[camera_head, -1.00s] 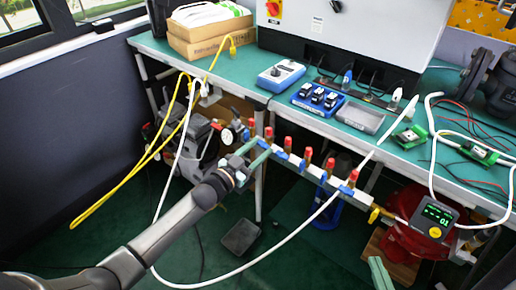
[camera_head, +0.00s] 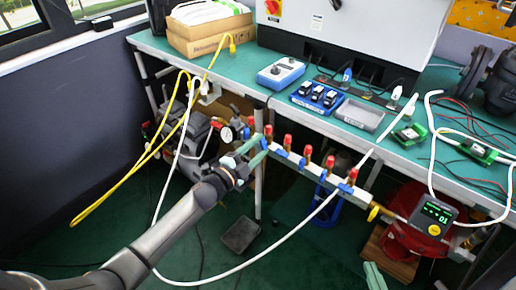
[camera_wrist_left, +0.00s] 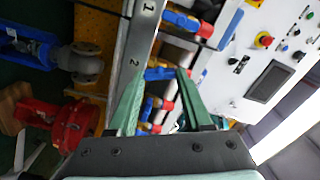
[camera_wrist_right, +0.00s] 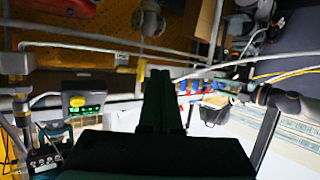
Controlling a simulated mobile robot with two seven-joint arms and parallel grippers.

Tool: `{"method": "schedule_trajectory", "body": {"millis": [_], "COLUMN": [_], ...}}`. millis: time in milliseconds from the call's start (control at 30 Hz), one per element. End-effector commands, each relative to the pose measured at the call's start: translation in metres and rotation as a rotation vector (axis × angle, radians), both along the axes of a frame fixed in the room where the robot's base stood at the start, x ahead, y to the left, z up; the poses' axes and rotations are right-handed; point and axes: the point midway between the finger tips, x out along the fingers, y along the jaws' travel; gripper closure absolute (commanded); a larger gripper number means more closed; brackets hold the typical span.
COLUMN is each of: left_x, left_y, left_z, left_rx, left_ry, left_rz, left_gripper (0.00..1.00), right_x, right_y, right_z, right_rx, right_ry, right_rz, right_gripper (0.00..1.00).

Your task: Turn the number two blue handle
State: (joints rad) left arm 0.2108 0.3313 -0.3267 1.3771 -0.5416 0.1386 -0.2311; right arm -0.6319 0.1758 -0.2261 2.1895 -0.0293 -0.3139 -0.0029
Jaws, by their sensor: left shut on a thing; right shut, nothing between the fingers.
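A pale manifold rail (camera_head: 318,177) runs below the bench edge, carrying several red-capped brass valves with blue handles. In the left wrist view the rail (camera_wrist_left: 143,35) bears the labels 1 and 2. The number two blue handle (camera_wrist_left: 160,73) is beside the label 2, between my left fingertips. My left gripper (camera_head: 254,152) reaches the left part of the rail and is shut on this handle; its green fingers (camera_wrist_left: 158,84) partly hide the valve. My right gripper (camera_head: 373,276) is low at the bottom right, away from the rail. It is shut and empty in the right wrist view (camera_wrist_right: 160,75).
A pressure gauge (camera_head: 226,134) is left of the rail. A digital display (camera_head: 436,214) is at its right end, above a red machine (camera_head: 415,240). A white hose (camera_head: 300,232) loops below the rail. The green bench (camera_head: 350,132) overhangs behind it.

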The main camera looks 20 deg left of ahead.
Motion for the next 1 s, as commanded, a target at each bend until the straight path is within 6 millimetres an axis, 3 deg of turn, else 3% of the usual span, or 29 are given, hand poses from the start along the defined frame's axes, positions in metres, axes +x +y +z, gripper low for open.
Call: {"method": "schedule_trajectory", "body": {"millis": [300,700,1000], "left_x": [-0.001,-0.001,-0.001], "left_y": [0.0,0.0,0.0], "left_z": [-0.003,-0.002,-0.002], "left_rx": [0.242,0.395,0.417], "left_ry": [-0.086,-0.142,-0.149], "left_rz": [0.0,-0.001,-0.001], "left_gripper": [1.0,1.0,1.0], "right_x": [0.013,0.018,0.02], "right_y": [-0.001,0.0,0.0], "right_z": [0.033,0.06,0.063], "right_rx": [-0.004,0.002,0.0], "right_ry": [-0.138,-0.243,-0.256], "right_rz": [0.014,0.019,0.02], "right_gripper": [1.0,1.0,1.0]}}
